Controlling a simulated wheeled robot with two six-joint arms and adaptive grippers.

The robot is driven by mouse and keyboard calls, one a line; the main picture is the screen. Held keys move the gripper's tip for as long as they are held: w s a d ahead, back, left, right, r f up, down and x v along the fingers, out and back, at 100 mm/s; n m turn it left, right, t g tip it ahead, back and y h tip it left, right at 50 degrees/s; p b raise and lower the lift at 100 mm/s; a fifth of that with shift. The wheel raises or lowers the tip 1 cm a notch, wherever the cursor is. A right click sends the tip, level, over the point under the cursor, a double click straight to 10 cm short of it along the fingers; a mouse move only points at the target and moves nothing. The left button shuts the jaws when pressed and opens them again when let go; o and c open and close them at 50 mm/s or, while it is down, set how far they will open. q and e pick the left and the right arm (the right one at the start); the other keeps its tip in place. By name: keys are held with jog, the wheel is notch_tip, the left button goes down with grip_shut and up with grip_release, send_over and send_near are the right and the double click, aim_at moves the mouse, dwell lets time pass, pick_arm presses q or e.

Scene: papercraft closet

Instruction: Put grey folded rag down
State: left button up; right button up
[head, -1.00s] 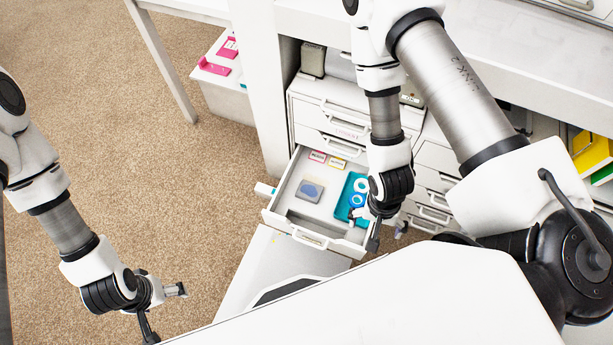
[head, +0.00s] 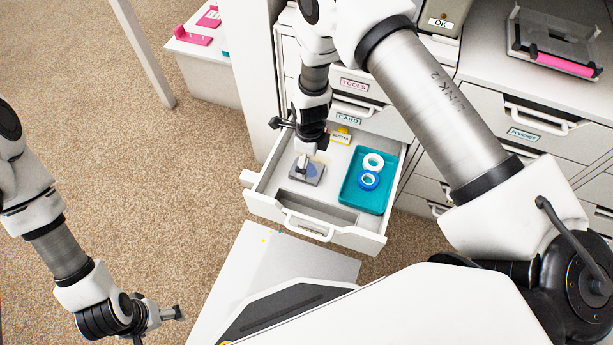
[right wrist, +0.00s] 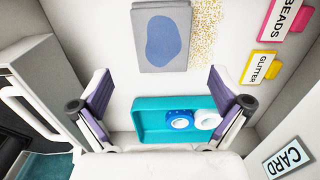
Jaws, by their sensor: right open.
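The grey folded rag (head: 317,172), a flat grey square with a blue patch, lies on the floor of the open drawer, left of the teal tray. It also shows whole in the right wrist view (right wrist: 162,42), lying flat. My right gripper (head: 297,147) is over the drawer's left part, in front of the rag in the head view and hiding some of it. In the right wrist view my right gripper (right wrist: 157,75) has its fingers wide apart with nothing between them. My left gripper (head: 158,327) is open and empty above the carpet, far left of the drawer.
The teal tray (head: 350,201) holds a white and a blue ring. The drawer's front wall (head: 310,226) has a handle. A yellow GLITTER tag (right wrist: 262,67) and a pink BEADS tag (right wrist: 288,18) lie near glitter specks. Closed drawers stand behind and right; carpet is clear at left.

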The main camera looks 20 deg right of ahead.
aim_at(315, 169)
jog(key=f, duration=0.2)
jog(key=f+b, duration=0.1)
jog(key=w+f+b, duration=0.1)
jog(key=f, duration=0.1)
jog(key=shift+a+f, duration=0.2)
jog(key=shift+f, duration=0.15)
jog(key=shift+r, duration=0.15)
jog(key=shift+c, duration=1.1)
jog(key=c, duration=0.8)
